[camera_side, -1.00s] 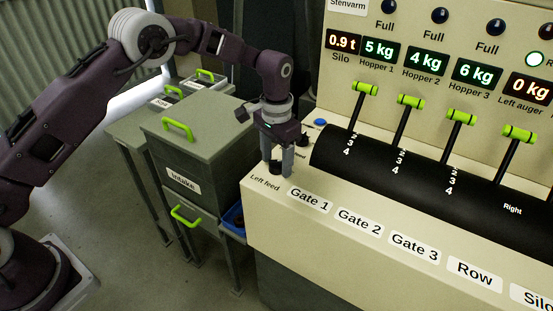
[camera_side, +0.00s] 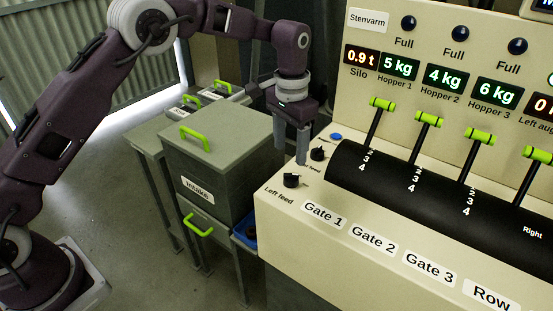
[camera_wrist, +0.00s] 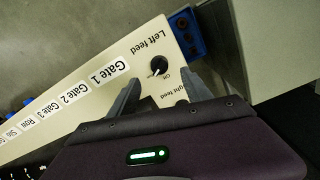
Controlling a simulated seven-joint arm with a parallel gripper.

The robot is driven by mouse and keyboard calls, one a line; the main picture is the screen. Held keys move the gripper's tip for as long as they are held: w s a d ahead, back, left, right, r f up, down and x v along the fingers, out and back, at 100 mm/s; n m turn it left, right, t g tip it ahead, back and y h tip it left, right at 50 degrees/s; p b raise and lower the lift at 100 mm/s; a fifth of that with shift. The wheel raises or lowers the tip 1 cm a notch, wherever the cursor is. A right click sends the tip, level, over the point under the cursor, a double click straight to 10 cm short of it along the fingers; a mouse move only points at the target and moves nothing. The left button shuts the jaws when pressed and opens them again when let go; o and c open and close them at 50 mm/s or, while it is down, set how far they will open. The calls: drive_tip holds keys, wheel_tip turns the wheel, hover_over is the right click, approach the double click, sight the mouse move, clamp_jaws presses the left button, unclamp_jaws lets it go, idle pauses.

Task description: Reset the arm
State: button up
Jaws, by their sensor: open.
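My gripper (camera_side: 291,162) is open and empty above the left end of the cream console (camera_side: 350,240). The black left feed knob (camera_side: 291,180) stands free just below the fingertips, apart from them. In the wrist view, the same knob (camera_wrist: 159,66) shows ahead of and between the two spread fingers (camera_wrist: 160,83). The right feed knob (camera_side: 317,153) is just right of the fingers. In the wrist view it is hidden, and part of its label shows near a finger.
Levers with green handles (camera_side: 382,103) rise from a black curved cover (camera_side: 400,185) to the right. A grey Intake box (camera_side: 205,160) with green handles stands left of the console. A blue bin (camera_side: 243,234) sits low between them. Open floor lies at the left.

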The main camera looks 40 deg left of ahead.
drive_tip(key=s+a+r+n+t, duration=0.1)
drive_tip(key=s+a+r, duration=0.2)
drive_tip(key=s+r, duration=0.55)
drive_tip(key=s+a+r+n+t, duration=0.1)
drive_tip(key=s+a+r+t, duration=0.15)
drive_tip(key=s+r, duration=0.6)
drive_tip(key=s+a+f+n+t, duration=0.1)
drive_tip(key=s+a+f+t, duration=0.1)
drive_tip(key=s, duration=1.6)
drive_tip(key=shift+s+a+f, duration=0.2)
drive_tip(key=shift+a+f, duration=0.35)
